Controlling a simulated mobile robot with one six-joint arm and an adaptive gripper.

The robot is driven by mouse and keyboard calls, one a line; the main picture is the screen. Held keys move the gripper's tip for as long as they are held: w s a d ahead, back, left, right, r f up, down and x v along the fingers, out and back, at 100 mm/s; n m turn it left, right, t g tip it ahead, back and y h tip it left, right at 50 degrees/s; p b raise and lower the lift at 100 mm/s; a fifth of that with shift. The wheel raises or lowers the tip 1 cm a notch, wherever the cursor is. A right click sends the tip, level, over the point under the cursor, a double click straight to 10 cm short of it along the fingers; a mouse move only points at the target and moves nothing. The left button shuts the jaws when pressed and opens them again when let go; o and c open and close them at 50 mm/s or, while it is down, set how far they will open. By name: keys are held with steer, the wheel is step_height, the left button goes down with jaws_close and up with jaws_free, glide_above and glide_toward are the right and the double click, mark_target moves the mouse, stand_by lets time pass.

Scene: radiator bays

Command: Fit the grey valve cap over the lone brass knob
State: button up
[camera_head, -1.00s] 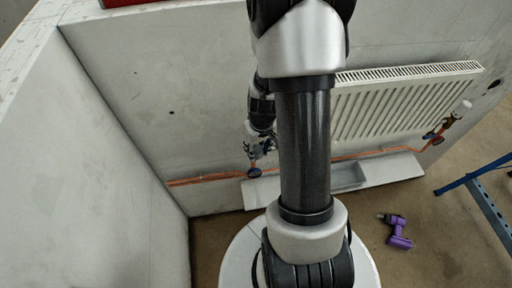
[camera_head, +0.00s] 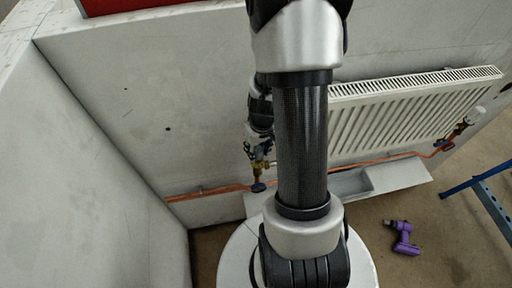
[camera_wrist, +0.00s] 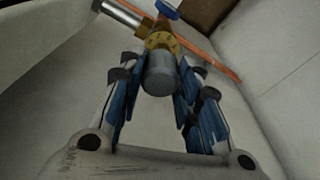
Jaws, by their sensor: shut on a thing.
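My gripper (camera_wrist: 160,88) is shut on the grey valve cap (camera_wrist: 162,76), a short grey cylinder between its blue finger pads. Just beyond the cap is the lone brass knob (camera_wrist: 160,42), a brass fitting with a round flange, in line with the cap. The cap's far end overlaps the flange in the wrist view; I cannot tell whether it touches or covers the knob. In the head view my gripper (camera_head: 254,148) is just above the brass valve (camera_head: 259,166), partly behind my arm. The cap cannot be made out there.
A blue handle (camera_head: 258,187) sits below the brass. A copper pipe (camera_head: 205,193) runs along the wall. A white radiator (camera_head: 400,115) hangs right, with a white-capped valve (camera_head: 474,117) at its far end. A purple drill (camera_head: 403,239) lies on the floor near a blue stand (camera_head: 487,195).

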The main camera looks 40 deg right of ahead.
steer(key=shift+w+f+b, duration=0.3)
steer(key=shift+f+b, duration=0.05)
steer(key=shift+f, duration=0.55)
steer(key=shift+s+r, duration=0.4)
steer(key=shift+s+a+r, duration=0.1)
steer(key=shift+s, duration=0.1)
steer(key=shift+w+f, duration=0.25)
steer(key=shift+w+f, duration=0.1)
steer(key=shift+w, duration=0.05)
steer(key=shift+s+f+b, duration=0.25)
steer(key=shift+f+b, duration=0.2)
steer(key=shift+b, duration=0.3)
steer(key=shift+f+b, duration=0.9)
steer(key=shift+b, duration=0.2)
steer(key=o, duration=0.8)
